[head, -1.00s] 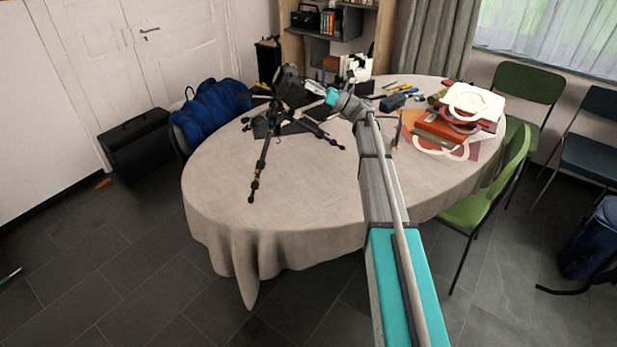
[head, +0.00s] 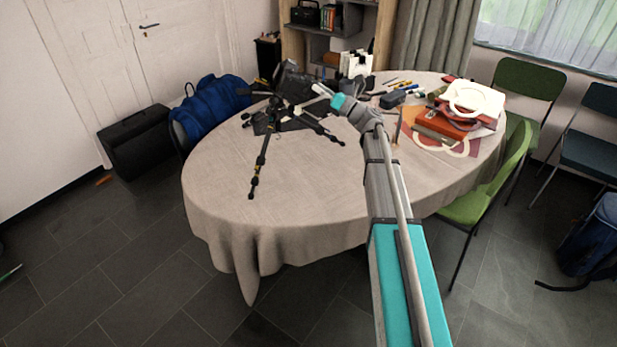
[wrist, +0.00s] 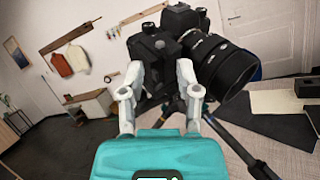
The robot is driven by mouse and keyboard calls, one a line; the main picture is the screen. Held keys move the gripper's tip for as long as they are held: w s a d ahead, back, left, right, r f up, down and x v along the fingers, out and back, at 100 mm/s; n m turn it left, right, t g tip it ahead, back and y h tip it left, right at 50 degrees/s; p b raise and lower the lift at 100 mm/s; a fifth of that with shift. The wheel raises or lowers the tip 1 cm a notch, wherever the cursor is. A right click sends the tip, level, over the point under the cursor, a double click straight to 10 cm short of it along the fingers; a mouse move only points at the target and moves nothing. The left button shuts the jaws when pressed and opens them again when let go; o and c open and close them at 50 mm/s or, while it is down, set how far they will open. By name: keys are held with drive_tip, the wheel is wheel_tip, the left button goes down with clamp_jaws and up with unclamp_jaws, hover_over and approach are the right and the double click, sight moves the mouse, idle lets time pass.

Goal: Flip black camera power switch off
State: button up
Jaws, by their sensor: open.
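The black camera (wrist: 181,22) with its large lens (wrist: 226,68) fills the upper middle of the wrist view. In the head view the camera (head: 291,82) sits on the black tripod (head: 268,130), which stands with spread legs on the table. My gripper (wrist: 157,70) is open, its two pale fingers pointing at the dark body beside the lens, with nothing held. I cannot tell whether the fingers touch it. In the head view my gripper (head: 321,92) is close to the camera's right side. The power switch cannot be made out in either view.
The oval table (head: 300,180) has a beige cloth, clear at the front left. A blue bag (head: 210,105) stands beyond the left edge. Green chairs (head: 490,185) stand at the right.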

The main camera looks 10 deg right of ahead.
drive_tip(key=b+v, duration=0.3)
drive_tip(key=v, duration=0.7)
drive_tip(key=s+a+f+n+g+h+p, duration=0.4)
drive_tip(key=s+a+f+n+g, duration=0.1)
drive_tip(key=s+a+n, duration=0.2)
drive_tip(key=s+a+f+n+g+h+p, duration=0.4)
drive_tip(key=s+a+f+n+g, duration=0.1)
drive_tip(key=s+n, duration=0.5)
drive_tip(key=shift+s+a+f+n+g, duration=0.15)
drive_tip(key=shift+a+f+n+g, duration=0.3)
drive_tip(key=shift+a+n, duration=0.7)
drive_tip(key=shift+a+f+m+h, duration=0.1)
drive_tip(key=shift+a+m+h, duration=0.15)
drive_tip(key=shift+h, duration=0.05)
drive_tip(key=s+d+f+n+g+h, duration=0.1)
drive_tip(key=s+d+f+n+h, duration=0.1)
drive_tip(key=s+f+n+h, duration=0.1)
drive_tip(key=s+d+f+n+g+h, duration=0.1)
drive_tip(key=s+n+h, duration=0.4)
drive_tip(key=s, duration=0.5)
drive_tip(key=shift+s+d+f+n+g+h, duration=0.15)
drive_tip(key=shift+d+f+n+g+h, duration=0.25)
drive_tip(key=shift+d+f+n, duration=0.7)
